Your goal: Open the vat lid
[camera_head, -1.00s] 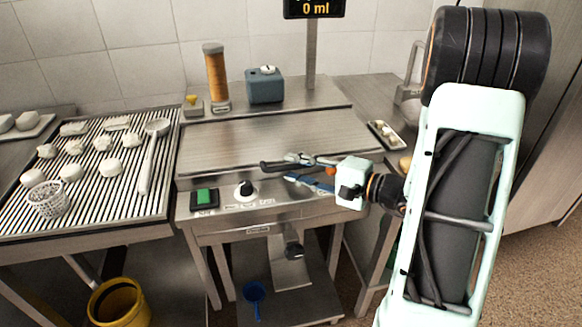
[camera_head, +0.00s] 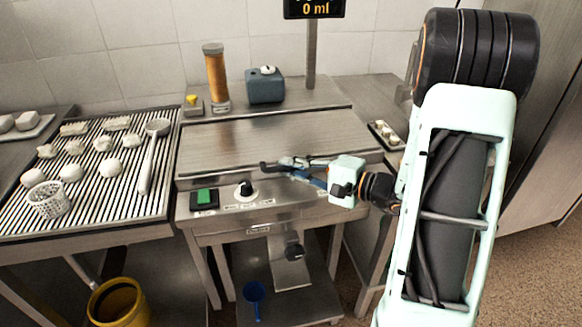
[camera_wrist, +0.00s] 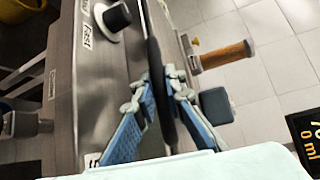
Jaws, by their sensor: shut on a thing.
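The vat lid (camera_head: 250,138) is a flat, brushed-metal panel on top of the steel vat and looks closed. A dark bar handle (camera_head: 267,167) runs along its front edge. My gripper (camera_head: 292,163) reaches in from the right at this handle. In the wrist view, the blue-padded fingers (camera_wrist: 163,85) lie on both sides of the black handle (camera_wrist: 155,62), shut on it. The arm and fingers hide the handle's right part.
The vat's front panel has a green switch (camera_head: 204,197) and a black knob (camera_head: 244,189). An orange-brown cylinder (camera_head: 216,78) and a grey box (camera_head: 265,87) stand behind the lid. A ribbed draining table (camera_head: 95,190) with white pieces and a basket (camera_head: 48,200) is at left.

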